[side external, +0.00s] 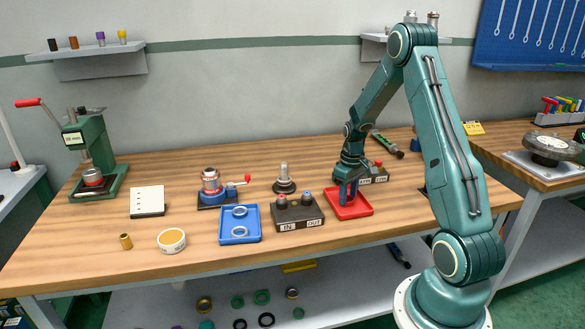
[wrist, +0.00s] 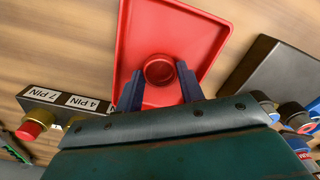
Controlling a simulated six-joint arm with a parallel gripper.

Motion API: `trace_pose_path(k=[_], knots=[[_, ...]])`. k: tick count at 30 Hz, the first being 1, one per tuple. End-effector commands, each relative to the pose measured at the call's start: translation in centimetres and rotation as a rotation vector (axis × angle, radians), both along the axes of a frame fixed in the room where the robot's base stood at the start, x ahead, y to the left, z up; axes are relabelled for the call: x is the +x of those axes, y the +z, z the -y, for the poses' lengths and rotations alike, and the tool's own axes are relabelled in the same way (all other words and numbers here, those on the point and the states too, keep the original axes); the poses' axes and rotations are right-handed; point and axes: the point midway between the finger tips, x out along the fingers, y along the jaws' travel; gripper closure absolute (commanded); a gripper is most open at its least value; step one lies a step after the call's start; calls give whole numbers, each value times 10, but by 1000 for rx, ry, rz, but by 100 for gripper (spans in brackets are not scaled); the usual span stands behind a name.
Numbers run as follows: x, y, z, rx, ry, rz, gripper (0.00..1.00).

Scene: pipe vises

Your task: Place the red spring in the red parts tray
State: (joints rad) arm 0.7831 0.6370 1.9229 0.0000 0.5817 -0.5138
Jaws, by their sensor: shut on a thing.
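The red parts tray (side external: 362,208) lies on the bench, right of the black IN/OUT box. It also shows in the wrist view (wrist: 200,35). My gripper (side external: 349,192) points down over the tray, its fingertips inside the tray's outline. In the wrist view my gripper (wrist: 159,78) is shut on the red spring (wrist: 159,70), a short round red piece between the two blue fingers. The spring is over the tray floor; I cannot tell whether it touches it. In the side view the fingers largely hide the spring.
The black IN/OUT box (side external: 297,213) stands close left of the tray. A box with 7 PIN and 4 PIN labels (wrist: 70,102) is on the tray's other side. A blue tray (side external: 256,235) with rings lies further left. Bare bench is in front of the red tray.

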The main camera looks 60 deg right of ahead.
Motion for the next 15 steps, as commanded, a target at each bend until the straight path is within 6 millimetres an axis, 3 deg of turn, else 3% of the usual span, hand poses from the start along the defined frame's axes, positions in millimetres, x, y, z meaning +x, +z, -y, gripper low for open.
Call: trace_pose_path(k=[7, 8, 9, 11, 15], knots=[[0, -3, 0, 0, 0, -1, 89], [0, -3, 0, 0, 0, 0, 60], [0, -3, 0, 0, 0, 0, 52], [0, -3, 0, 0, 0, 0, 40], [0, -3, 0, 0, 0, 0, 40]])
